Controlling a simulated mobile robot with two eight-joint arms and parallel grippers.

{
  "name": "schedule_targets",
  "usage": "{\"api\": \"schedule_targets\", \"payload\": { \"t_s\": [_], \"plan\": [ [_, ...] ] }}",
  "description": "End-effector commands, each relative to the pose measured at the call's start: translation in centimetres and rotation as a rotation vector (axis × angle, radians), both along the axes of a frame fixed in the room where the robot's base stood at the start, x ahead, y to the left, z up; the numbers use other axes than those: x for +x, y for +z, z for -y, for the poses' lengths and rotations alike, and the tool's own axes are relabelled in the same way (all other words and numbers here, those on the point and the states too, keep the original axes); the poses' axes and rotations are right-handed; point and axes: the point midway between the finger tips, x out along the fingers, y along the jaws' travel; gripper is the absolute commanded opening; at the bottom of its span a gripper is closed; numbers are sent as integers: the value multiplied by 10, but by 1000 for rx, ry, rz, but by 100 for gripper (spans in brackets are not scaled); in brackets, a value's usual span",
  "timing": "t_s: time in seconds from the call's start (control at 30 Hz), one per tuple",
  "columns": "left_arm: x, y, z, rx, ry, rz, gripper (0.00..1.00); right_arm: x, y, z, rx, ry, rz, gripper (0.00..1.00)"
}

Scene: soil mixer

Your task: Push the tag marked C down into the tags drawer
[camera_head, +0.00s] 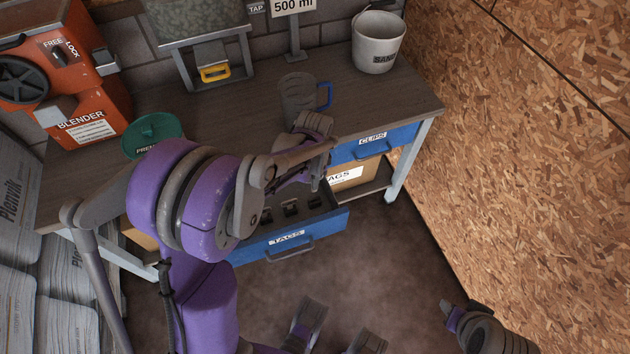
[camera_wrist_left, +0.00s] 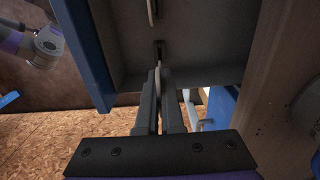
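The open tags drawer (camera_head: 335,222) has a blue front with a TAGS label and handle. It shows dark slots inside in the head view. Its blue front panel (camera_wrist_left: 84,52) and grey floor (camera_wrist_left: 207,58) show in the left wrist view. My left gripper (camera_head: 318,172) is over the back right part of the drawer. In the wrist view its fingers (camera_wrist_left: 159,82) are close together, with a thin pale tag edge (camera_wrist_left: 158,68) between the tips. No letter C is readable. Another thin pale tag (camera_wrist_left: 152,10) stands in a slot farther along.
The clips drawer (camera_head: 400,136) is at the right of the workbench (camera_head: 235,105). On top are a grey jug (camera_head: 297,95) with a blue handle, a green-lidded tub (camera_head: 153,133) and a white bucket (camera_head: 378,42). The orange blender (camera_head: 85,100) stands left. Floor in front is clear.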

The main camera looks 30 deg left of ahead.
Motion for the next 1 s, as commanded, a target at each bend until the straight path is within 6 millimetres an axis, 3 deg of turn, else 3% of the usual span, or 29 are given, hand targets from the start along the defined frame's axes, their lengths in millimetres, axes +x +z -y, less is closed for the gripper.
{"api": "schedule_targets", "payload": {
  "t_s": [0.5,1.0],
  "plan": [
    [0,-38,0,0,2,-1,0,0,-29,0,0,0,-9,45],
    [0,-43,0,0,2,0,0,0,-32,0,0,0,-10,45]
  ]
}}
